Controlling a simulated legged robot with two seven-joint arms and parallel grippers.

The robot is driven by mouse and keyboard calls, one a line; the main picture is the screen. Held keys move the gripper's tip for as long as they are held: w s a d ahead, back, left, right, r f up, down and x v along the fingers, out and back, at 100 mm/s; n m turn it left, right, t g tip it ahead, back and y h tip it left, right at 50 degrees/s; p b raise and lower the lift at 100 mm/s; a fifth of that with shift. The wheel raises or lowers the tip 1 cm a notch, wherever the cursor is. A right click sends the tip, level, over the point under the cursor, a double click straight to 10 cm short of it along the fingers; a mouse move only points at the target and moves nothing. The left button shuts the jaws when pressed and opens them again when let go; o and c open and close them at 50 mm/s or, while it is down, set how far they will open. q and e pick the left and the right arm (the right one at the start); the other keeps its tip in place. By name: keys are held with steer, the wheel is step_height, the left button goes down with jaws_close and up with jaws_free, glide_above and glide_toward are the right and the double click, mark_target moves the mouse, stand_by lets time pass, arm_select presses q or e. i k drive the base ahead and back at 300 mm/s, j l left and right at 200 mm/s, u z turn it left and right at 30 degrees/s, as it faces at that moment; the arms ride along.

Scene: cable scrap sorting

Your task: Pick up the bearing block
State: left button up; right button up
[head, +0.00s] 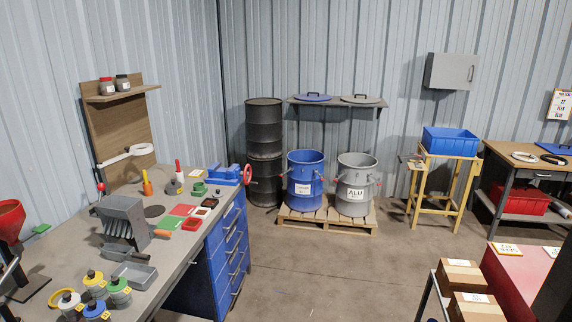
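I cannot tell for sure which thing is the bearing block. Several small parts lie on the grey workbench (165,255) at the left. Among them are a green rounded piece (199,189) and a low grey-brown piece (174,188), both near the back of the bench and too small to make out well. A blue vise (226,175) with a red handle sits at the bench's far right corner. Neither of my grippers shows in the head view.
A grey slotted machine (124,217) and several jars with coloured lids crowd the bench front. A blue drum (305,180) and a grey drum (355,185) stand on a pallet (327,222). Boxes (460,275) sit at the lower right. The middle floor (310,275) is clear.

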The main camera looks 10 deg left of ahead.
mark_target(199, 189)
steer(key=i+u, duration=0.2)
steer(key=i, duration=1.55)
steer(key=i+l+u, duration=0.1)
steer(key=i+u, duration=0.35)
steer(key=i+l+u, duration=0.2)
steer(key=u, duration=0.2)
steer(key=i+l+u, duration=0.45)
steer(key=k+j, duration=0.05)
steer(key=j, duration=0.05)
